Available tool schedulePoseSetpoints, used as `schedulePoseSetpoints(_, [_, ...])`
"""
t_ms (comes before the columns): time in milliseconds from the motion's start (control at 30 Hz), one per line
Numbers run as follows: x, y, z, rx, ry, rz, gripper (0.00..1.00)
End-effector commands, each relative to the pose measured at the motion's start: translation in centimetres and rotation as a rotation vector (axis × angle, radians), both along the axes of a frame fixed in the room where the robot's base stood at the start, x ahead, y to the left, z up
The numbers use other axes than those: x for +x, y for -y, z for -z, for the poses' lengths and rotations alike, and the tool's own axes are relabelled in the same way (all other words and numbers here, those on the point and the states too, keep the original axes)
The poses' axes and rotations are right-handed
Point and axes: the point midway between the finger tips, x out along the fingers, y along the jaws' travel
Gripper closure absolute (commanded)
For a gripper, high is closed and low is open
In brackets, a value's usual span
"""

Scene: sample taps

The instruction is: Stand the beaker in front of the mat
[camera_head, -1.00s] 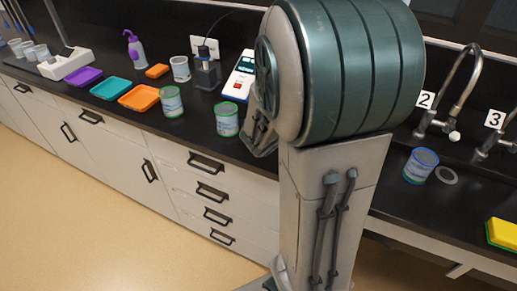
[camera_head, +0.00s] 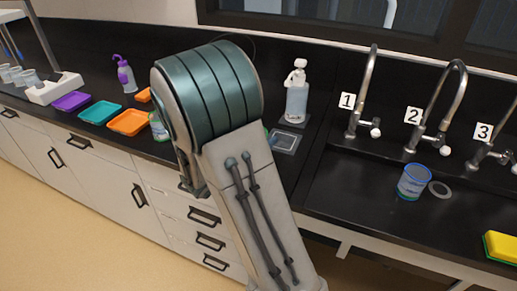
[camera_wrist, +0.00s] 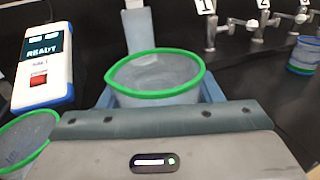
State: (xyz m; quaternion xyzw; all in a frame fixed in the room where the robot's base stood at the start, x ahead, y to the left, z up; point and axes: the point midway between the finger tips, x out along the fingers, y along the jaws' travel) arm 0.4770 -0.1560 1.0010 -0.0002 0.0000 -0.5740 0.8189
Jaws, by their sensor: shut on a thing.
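A clear beaker with a green rim (camera_wrist: 155,78) is between the fingers of my gripper (camera_wrist: 158,92) in the wrist view. The gripper is shut on it, and the beaker looks about upright. I cannot tell its height above the counter. In the head view my arm hides the gripper and nearly all of this beaker. A grey square with a pale border (camera_head: 285,141) lies on the counter just right of my arm; it may be the mat. A second green-rimmed beaker (camera_wrist: 24,140) is at the left in the wrist view.
A soap bottle (camera_head: 297,95) stands behind the grey square. A blue-rimmed beaker (camera_head: 414,181) stands by a round grey disc (camera_head: 440,189) before tap 2 (camera_head: 437,105). A yellow sponge (camera_head: 501,247) lies right. A READY device (camera_wrist: 45,65) and an orange tray (camera_head: 128,122) are left.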

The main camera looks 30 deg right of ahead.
Motion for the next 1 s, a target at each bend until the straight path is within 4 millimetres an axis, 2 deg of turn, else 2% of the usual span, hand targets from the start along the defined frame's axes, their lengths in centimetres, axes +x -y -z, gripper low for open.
schedulePoseSetpoints(333, [0.1,0.0,3.7,-0.001,-0.003,0.001,0.67])
schedulePoseSetpoints(833, [0.0,0.0,4.5,0.0,0.001,0.0,0.67])
schedulePoseSetpoints(867, [0.0,0.0,4.4,0.0,0.001,0.0,0.33])
schedulePoseSetpoints(900, [0.0,0.0,4.4,0.0,0.001,0.0,0.22])
schedulePoseSetpoints(1000, [0.0,0.0,4.4,0.0,0.0,0.0,0.2])
